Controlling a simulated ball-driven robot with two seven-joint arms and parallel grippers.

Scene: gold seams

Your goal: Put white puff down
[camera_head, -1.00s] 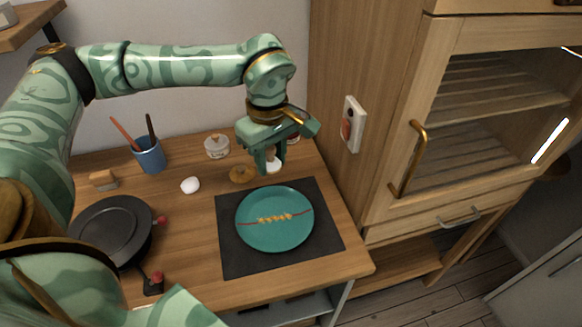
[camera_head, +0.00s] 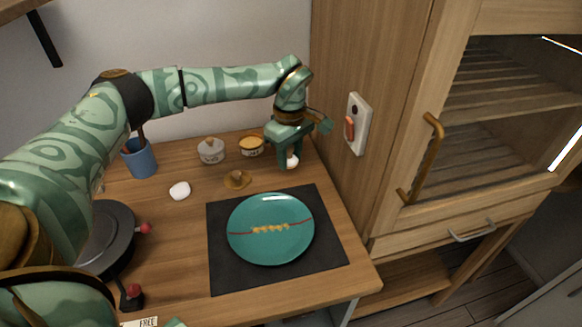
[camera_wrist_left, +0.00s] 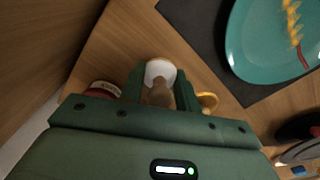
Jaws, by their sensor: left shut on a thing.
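The white puff (camera_head: 292,162) is between the fingers of my left gripper (camera_head: 288,160), at the back right of the wooden table. In the left wrist view the white puff (camera_wrist_left: 160,70) shows a round white face and a tan knob, with the gripper's (camera_wrist_left: 160,92) fingers closed on either side of the knob. I cannot tell whether the puff touches the table. A tan puff-like piece with a knob (camera_head: 237,179) lies to the left of the gripper.
A teal plate (camera_head: 240,245) with a golden seam lies on a dark mat (camera_head: 325,262) in front. Behind are a lidded white jar (camera_head: 211,152) and a small gold-topped tub (camera_head: 251,147). A white lump (camera_head: 180,190) lies left. A wooden cabinet (camera_head: 400,80) borders the right.

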